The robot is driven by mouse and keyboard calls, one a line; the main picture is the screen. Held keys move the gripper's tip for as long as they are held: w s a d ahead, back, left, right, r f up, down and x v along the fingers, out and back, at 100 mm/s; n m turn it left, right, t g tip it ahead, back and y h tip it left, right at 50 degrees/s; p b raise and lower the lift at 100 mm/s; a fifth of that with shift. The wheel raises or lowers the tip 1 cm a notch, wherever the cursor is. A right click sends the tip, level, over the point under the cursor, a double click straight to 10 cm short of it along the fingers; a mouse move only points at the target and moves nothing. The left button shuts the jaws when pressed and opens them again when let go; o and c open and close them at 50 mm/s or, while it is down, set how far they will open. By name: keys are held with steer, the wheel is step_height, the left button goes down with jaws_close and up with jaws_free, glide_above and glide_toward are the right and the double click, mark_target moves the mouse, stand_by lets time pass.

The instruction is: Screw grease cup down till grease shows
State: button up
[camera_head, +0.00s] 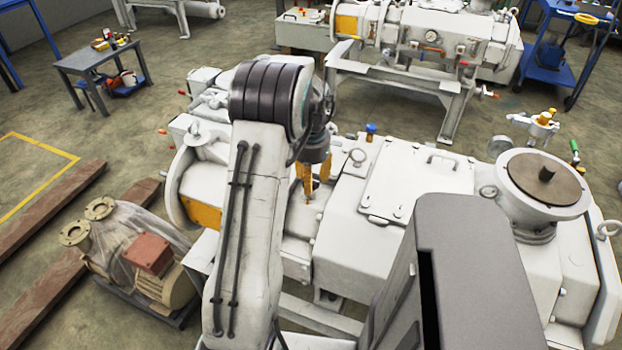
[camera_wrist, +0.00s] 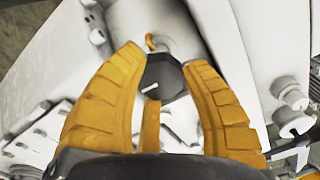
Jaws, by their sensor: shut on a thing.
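The grease cup (camera_wrist: 163,77) shows in the wrist view as a dark faceted cap with a white mark on its face. It sits on the white machine housing (camera_wrist: 162,22). In the head view, my gripper (camera_head: 314,184) points down at the machine's top; the cup cannot be made out there.
A flat cover plate (camera_head: 420,180) and a round flange (camera_head: 543,177) lie to the right on the machine. A blue-capped fitting (camera_head: 370,131) stands close to my gripper. A wrapped pump (camera_head: 130,245) is at left. Open floor shows beyond the machine.

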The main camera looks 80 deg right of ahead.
steer(key=shift+f, duration=0.1)
steer(key=o, duration=1.2)
steer(key=shift+d, duration=0.1)
step_height(320, 180, up, 12)
steer(key=shift+s, duration=0.1)
stand_by(0.6)
